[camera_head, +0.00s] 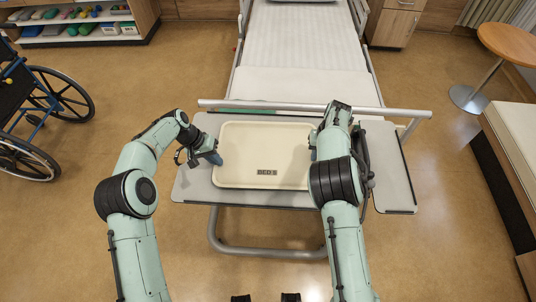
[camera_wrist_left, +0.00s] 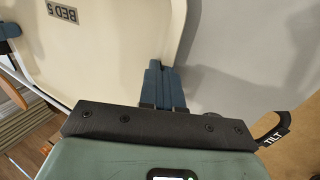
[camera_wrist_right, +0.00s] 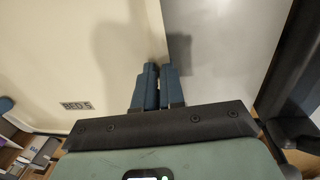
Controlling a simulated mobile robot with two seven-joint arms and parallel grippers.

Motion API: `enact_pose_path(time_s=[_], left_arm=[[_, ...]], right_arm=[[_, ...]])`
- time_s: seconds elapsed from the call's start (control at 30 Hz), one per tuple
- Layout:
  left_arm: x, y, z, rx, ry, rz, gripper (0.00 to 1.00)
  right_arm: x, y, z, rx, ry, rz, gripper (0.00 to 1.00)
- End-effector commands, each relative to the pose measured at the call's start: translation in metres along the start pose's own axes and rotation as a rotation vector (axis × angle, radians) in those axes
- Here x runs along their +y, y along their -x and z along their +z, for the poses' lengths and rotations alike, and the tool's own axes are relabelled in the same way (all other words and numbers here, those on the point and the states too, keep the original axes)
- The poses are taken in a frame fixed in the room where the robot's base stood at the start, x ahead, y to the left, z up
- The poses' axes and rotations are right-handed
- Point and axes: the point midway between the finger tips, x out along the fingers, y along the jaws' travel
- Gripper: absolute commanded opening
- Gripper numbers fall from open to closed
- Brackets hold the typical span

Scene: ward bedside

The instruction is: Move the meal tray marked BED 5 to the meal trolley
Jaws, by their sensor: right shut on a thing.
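The cream meal tray (camera_head: 265,140) lies on the grey overbed table (camera_head: 398,165), its dark label BED 5 (camera_head: 267,172) near the front edge. The label also shows in the left wrist view (camera_wrist_left: 62,12) and the right wrist view (camera_wrist_right: 76,105). My left gripper (camera_head: 214,157) is at the tray's left rim, its blue fingers (camera_wrist_left: 162,85) close together there. Whether they pinch the rim is unclear. My right gripper (camera_wrist_right: 158,85) is shut on the tray's right rim; in the head view my arm mostly hides it. No meal trolley shows.
A bed (camera_head: 298,50) stands behind the table, with a grey rail (camera_head: 380,111) between. A wheelchair (camera_head: 40,105) is at left, stocked shelves (camera_head: 80,25) at upper left. A round table (camera_head: 510,42) and a pale padded bench (camera_head: 515,130) are at right.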

Motion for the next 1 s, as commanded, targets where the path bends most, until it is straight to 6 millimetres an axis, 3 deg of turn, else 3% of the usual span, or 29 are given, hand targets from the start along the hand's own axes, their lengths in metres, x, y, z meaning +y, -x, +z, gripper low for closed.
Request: enact_pose_path(time_s=[0.33,0.73,1.0], left_arm=[[0.008,0.015,-0.006,0.009,-0.005,0.001,0.00],[0.035,0.082,-0.042,0.058,-0.028,-0.003,0.00],[0.036,0.085,-0.044,0.060,-0.029,-0.003,0.00]], right_arm=[[0.003,0.016,0.007,-0.011,-0.001,0.001,0.00],[0.016,0.087,0.042,-0.065,0.005,0.007,0.00],[0.017,0.090,0.044,-0.068,0.005,0.007,0.00]])
